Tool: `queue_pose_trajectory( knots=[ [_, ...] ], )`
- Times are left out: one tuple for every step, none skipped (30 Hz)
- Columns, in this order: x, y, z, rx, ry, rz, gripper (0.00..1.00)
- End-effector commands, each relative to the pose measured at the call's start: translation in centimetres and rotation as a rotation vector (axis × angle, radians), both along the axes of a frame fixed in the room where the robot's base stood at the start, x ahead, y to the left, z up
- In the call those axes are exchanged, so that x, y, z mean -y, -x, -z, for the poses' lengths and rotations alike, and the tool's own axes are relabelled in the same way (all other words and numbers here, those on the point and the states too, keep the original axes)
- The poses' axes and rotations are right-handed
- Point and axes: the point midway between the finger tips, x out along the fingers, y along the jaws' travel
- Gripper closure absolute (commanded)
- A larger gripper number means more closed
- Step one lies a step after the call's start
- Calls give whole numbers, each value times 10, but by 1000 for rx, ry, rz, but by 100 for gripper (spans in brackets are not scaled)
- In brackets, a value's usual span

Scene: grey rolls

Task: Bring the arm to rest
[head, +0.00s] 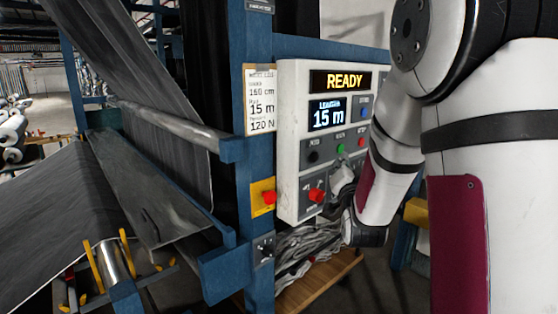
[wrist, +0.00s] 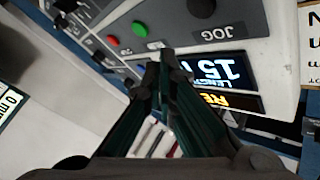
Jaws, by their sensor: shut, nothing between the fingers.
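My arm (head: 395,150) comes down from the upper right and bends in front of the right side of a white control panel (head: 288,150). My gripper (wrist: 160,62) is shut and empty in the wrist view, its dark fingertips together in front of the panel face. In the head view the gripper is partly hidden by the arm, close to the panel's lower right. I cannot tell whether it touches the panel. The upper display (head: 342,82) reads READY and the lower display (head: 328,115) reads 15 m.
A red knob (head: 316,195) sits low on the panel, and a red button on a yellow box (head: 264,194) is left of it. Blue frame posts (head: 258,50) and dark fabric (head: 150,80) fill the left. Grey cables (head: 310,243) bunch below the panel.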

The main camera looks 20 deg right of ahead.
Motion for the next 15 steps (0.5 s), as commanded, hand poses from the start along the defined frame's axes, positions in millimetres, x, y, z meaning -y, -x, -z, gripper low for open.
queue_pose_trajectory(
  knots=[
    [0,0,0,0,0,0,100],
    [0,0,0,0,0,0,100],
    [0,0,0,0,0,0,100],
    [0,0,0,0,0,0,100],
    [-1,0,0,-2,0,-1,100],
    [-4,0,-2,-16,-1,-6,100],
    [-7,0,-3,-32,-3,-10,100],
    [-10,0,-4,-50,-5,-16,100],
    [-17,1,-5,-83,-6,-27,100],
    [-23,2,-6,-113,-8,-38,100],
    [-29,3,-7,-146,-9,-50,100],
    [-39,6,-7,-197,-9,-67,100],
    [-47,9,-8,-234,-8,-82,100],
    [-55,13,-8,-273,-5,-99,100],
    [-66,18,-8,-326,0,-121,100]
  ],
)
